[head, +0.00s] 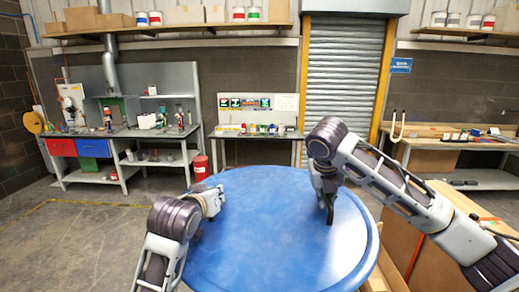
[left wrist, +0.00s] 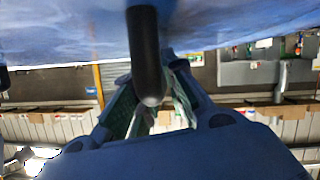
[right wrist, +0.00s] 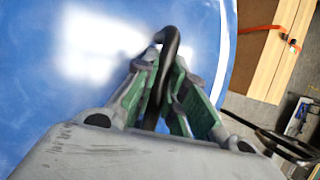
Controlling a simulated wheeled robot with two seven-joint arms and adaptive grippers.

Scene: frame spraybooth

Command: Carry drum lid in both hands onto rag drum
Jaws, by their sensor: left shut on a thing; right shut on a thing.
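The drum lid (head: 270,245) is a large blue disc filling the lower middle of the head view, with its face up towards me. My right gripper (head: 329,208) is shut on a black handle of the lid; in the right wrist view the dark handle (right wrist: 168,50) passes between the green finger pads. My left gripper (head: 218,203) is at the lid's left side; in the left wrist view its fingers close around another black handle (left wrist: 146,50). A small red drum (head: 201,168) stands on the floor beyond the lid's left edge; I cannot tell whether it is the rag drum.
A grey workbench (head: 135,133) with red and blue drawers stands at the back left. A smaller table (head: 257,133) with cans is behind the lid. Wooden boxes (head: 435,265) and a wooden bench (head: 440,143) are at the right. Bare floor (head: 80,235) lies at the left.

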